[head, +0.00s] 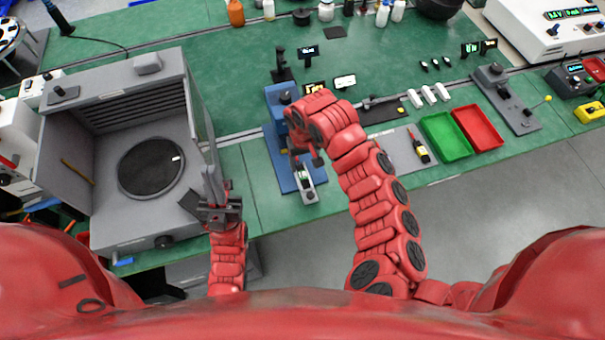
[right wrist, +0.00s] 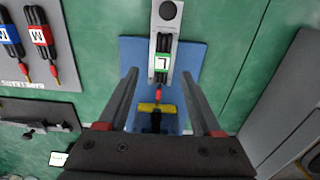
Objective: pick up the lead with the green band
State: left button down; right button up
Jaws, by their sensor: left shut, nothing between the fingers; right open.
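The lead with the green band (right wrist: 162,68) lies lengthwise in a grey holder on a blue base. It is black with a red tip and a white letter tag. In the head view the lead (head: 304,175) shows just below my right gripper (head: 307,160). In the right wrist view my right gripper (right wrist: 160,78) is open, one finger on each side of the lead's tip end, with space on both sides. Whether the fingers are level with the lead is unclear. My left gripper (head: 210,172) is shut and empty beside the grey chamber.
A grey board (right wrist: 45,75) with other leads, one with a red band (right wrist: 40,35) and one with a blue band (right wrist: 9,38), lies to one side. A grey open chamber (head: 140,240) stands left. Green (head: 446,137) and red (head: 478,128) trays stand right.

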aim_at(302, 174)
jog(key=shift+f+p, duration=0.5)
jog(key=shift+f, duration=0.05)
jog(key=f, duration=0.1)
jog(key=f+p, duration=0.1)
jog(key=shift+a+f, duration=0.2)
jog(key=shift+f, duration=0.15)
jog(key=shift+w+f+p, duration=0.1)
jog(key=shift+f+p, duration=0.2)
jog(key=shift+f, duration=0.5)
grip_shut()
